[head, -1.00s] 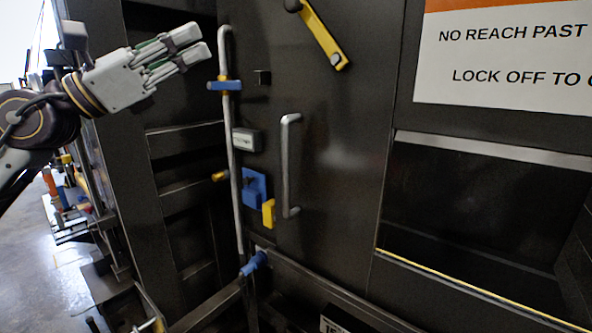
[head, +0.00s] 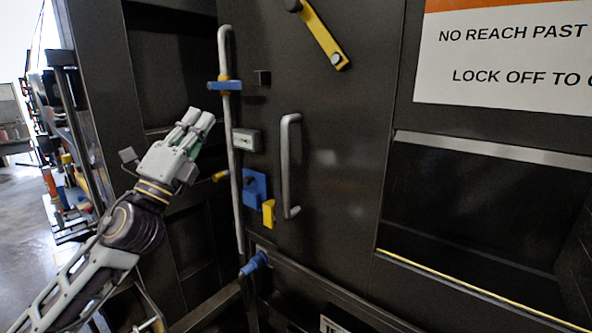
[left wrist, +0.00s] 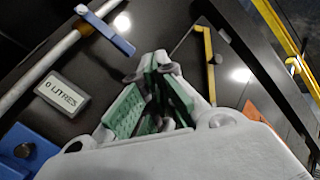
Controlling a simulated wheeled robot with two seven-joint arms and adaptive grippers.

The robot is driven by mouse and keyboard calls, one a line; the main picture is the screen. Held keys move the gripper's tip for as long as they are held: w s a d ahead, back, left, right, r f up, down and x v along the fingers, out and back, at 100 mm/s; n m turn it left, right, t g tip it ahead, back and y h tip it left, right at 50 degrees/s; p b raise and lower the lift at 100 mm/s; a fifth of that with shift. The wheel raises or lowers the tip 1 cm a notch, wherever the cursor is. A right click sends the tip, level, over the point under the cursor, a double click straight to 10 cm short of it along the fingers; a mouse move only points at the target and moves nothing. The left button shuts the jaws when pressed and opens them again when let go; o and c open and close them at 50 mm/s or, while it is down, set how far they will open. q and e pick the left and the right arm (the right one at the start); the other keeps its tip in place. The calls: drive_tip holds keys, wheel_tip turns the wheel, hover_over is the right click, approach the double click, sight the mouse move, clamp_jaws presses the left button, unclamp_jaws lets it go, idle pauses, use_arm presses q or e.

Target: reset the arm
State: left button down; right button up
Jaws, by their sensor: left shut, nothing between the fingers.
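My left gripper (head: 202,118) is shut and empty in the head view. It points up and to the right, left of the long grey vertical rod (head: 234,165) on the dark compactor front. In the left wrist view, the green-padded fingers (left wrist: 158,62) come together at their tips with nothing between them. My left arm reaches up from the lower left of the head view. My right gripper is not in view.
The compactor door has a grey handle (head: 287,165), a yellow lever (head: 320,35), a blue latch block (head: 255,187) and a small display (head: 246,140), which reads "0 LITRES" in the left wrist view. A dark opening (head: 480,205) lies at right. Open floor shows at far left.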

use_arm(q)
drive_tip(key=w+a+f+n+g+y, duration=0.1)
drive_tip(key=w+a+f+n+y, duration=0.1)
drive_tip(key=f+n+y, duration=0.6)
drive_tip(key=w+a+f+n+g+y, duration=0.1)
drive_tip(key=a+f+n+y, duration=0.25)
drive_tip(key=f+n, duration=0.4)
drive_tip(key=s+a+f+n+g+y, duration=0.1)
drive_tip(key=s+f+n+g, duration=0.2)
drive_tip(key=f, duration=0.8)
drive_tip(key=s+f+n+g+y, duration=0.15)
drive_tip(key=f+g, duration=0.25)
drive_tip(key=f, duration=0.7)
drive_tip(key=s+d+f+n+g+h, duration=0.1)
drive_tip(key=s+d+f+n+g, duration=0.15)
drive_tip(key=s+f+g, duration=0.65)
drive_tip(key=s+d+f+n+g+h, duration=0.15)
drive_tip(key=s+f+n, duration=0.25)
drive_tip(key=s+f, duration=1)
wheel_tip(320, 180, down, 32)
drive_tip(key=s+g, duration=0.2)
drive_tip(key=s, duration=0.1)
drive_tip(key=s+a+f, duration=0.2)
drive_tip(key=s+f, duration=0.8)
drive_tip(key=s, duration=0.1)
drive_tip(key=s+a+f+g, duration=0.1)
drive_tip(key=s+a+f, duration=0.1)
drive_tip(key=s+f, duration=0.9)
drive_tip(key=shift+a+m, duration=0.15)
drive_tip(key=shift+m, duration=0.2)
